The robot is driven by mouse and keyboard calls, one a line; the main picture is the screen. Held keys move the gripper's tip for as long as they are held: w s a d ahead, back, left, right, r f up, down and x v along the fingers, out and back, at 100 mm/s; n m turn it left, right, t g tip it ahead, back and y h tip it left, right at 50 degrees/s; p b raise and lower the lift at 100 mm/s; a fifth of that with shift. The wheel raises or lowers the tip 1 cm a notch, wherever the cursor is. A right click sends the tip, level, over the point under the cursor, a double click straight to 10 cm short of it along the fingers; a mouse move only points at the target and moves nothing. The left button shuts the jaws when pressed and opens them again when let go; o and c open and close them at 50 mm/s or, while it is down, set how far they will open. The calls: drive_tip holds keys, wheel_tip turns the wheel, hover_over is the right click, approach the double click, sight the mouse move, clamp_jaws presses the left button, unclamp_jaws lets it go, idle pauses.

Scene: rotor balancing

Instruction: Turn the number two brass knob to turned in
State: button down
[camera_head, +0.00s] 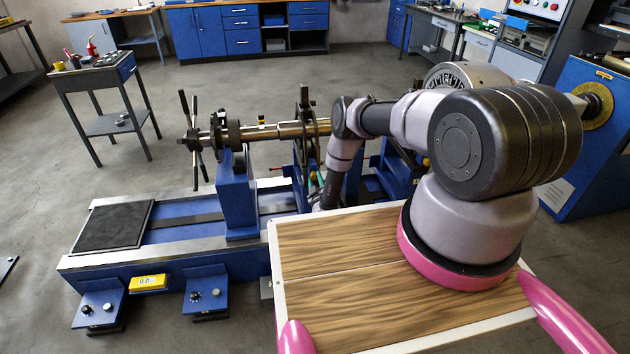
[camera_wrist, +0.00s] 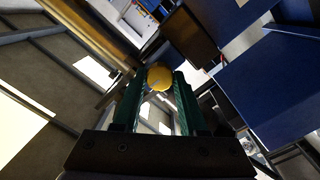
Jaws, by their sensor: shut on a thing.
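In the wrist view a round brass knob (camera_wrist: 159,77) sits between the tips of my gripper's two teal fingers. My gripper (camera_wrist: 158,82) is shut on it. No number can be read on this knob. In the head view my gripper (camera_head: 316,181) shows only as a bit of green beside the machine's blue post, below the rotor shaft. My arm hides most of that spot, and I cannot make out the knob there.
The balancing machine's blue bed (camera_head: 175,235) carries a long rotor shaft (camera_head: 265,132) and a spoked handwheel (camera_head: 191,138) at its left end. A small blue tool stand (camera_head: 97,75) stands at the left. The floor between stand and machine is open.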

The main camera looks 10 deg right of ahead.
drive_tip(key=n, duration=0.4)
drive_tip(key=shift+n, duration=0.3)
drive_tip(key=n, duration=0.5)
drive_tip(key=shift+n+y, duration=0.3)
drive_tip(key=n, duration=0.4)
drive_tip(key=shift+f+n, duration=0.1)
drive_tip(key=shift+n, duration=2.6)
drive_tip(key=shift+c, duration=2.2)
unclamp_jaws()
